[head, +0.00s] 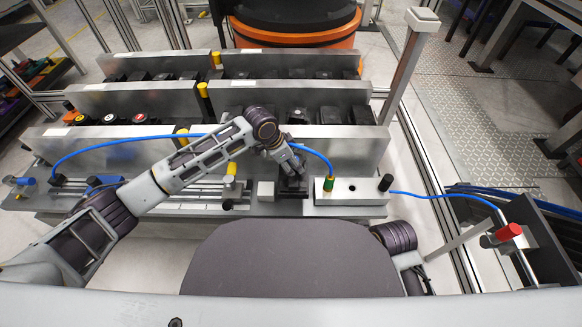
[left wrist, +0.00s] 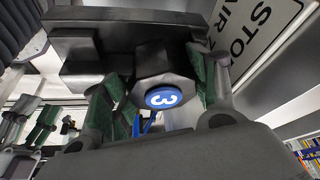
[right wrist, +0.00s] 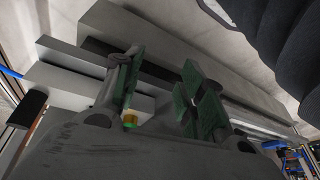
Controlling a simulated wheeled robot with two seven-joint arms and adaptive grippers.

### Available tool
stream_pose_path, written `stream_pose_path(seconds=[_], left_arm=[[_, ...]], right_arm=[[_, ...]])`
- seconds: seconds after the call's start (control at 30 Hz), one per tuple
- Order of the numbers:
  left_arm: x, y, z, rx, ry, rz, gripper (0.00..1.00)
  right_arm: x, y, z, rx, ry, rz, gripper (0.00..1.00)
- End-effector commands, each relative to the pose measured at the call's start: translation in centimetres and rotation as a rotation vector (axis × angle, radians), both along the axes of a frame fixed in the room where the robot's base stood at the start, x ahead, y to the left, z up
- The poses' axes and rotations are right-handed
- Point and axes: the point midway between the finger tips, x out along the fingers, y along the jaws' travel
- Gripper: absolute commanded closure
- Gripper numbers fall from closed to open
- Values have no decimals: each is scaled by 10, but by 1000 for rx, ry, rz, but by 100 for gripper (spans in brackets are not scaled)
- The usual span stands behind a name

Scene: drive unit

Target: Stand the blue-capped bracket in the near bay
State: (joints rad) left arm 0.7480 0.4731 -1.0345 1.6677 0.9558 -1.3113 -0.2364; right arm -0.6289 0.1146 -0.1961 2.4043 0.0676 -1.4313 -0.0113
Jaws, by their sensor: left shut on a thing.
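In the left wrist view, my left gripper (left wrist: 162,90) is shut on the blue-capped bracket (left wrist: 125,42), a black part whose round blue cap (left wrist: 164,97) bears a white 3. Its fingers with green pads are on either side of the block behind the cap. In the head view, my left gripper (head: 291,166) points down at a black form in front of the nearest metal wall (head: 215,150); the blue cap is hidden there. My right gripper (right wrist: 163,92) is open and empty in the right wrist view. I cannot tell which space is the near bay.
Metal walls form rows holding black parts, some with red or white caps (head: 110,118). A silver block (head: 350,190) with a green-and-yellow fitting (head: 328,184) and a black knob stands right of the left gripper. A blue hose (head: 120,140) arches behind the left arm.

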Motion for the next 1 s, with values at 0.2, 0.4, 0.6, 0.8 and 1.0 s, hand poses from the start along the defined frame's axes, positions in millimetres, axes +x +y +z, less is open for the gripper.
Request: stream_pose_path(seconds=[0.2, 0.4, 0.6, 0.8, 1.0], left_arm=[[2, -1, 41, -5, -7, -1, 100], [1, -1, 75, -5, -7, -1, 100], [1, -1, 110, -5, -6, -2, 100], [2, -1, 142, -5, -7, 0, 100], [1, -1, 163, -4, -5, -2, 100]], right_arm=[[0, -3, -8, -18, 31, -3, 60], [0, -6, -23, -30, 57, -7, 60], [-1, -8, -38, -43, 82, -10, 60], [-4, -11, -50, -54, 106, -12, 60], [-5, -13, -59, -61, 119, -13, 60]])
